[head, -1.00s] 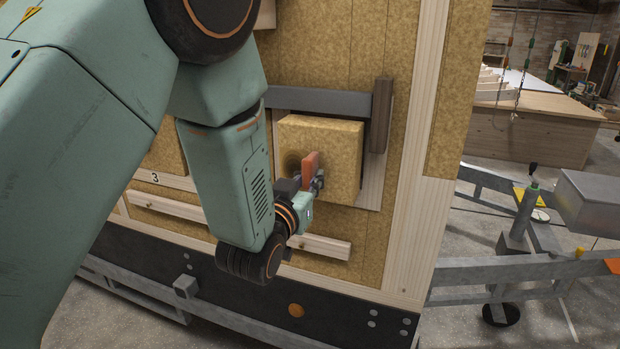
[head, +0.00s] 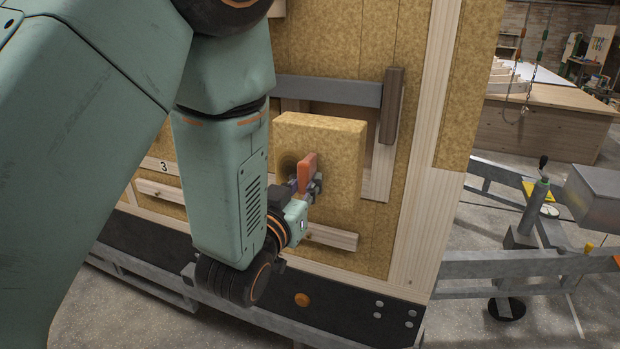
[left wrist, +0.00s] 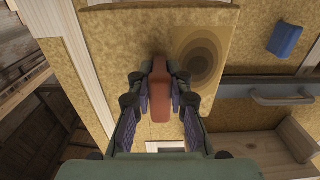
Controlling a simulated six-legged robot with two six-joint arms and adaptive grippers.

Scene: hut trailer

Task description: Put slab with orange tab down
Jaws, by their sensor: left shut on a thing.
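The slab (head: 334,146) is a thick, yellow-brown fibrous block with an orange tab (head: 307,172) on its front face. It also shows in the left wrist view (left wrist: 120,45), with a dark ringed round mark beside the tab (left wrist: 160,90). My left gripper (head: 306,184) is shut on the orange tab, one finger on each side of it. The slab is upright in front of the trailer wall, out of the framed opening (head: 376,170) and overlapping it. The slab hides much of the opening. My right gripper is not in view.
A grey bar (head: 330,90) and a dark wooden block (head: 391,105) border the opening. A wooden ledge (head: 332,236) runs below the slab. A metal trailer frame (head: 520,264) stands at right, with open concrete floor around it. In the wrist view, a blue object (left wrist: 285,40) shows at upper right.

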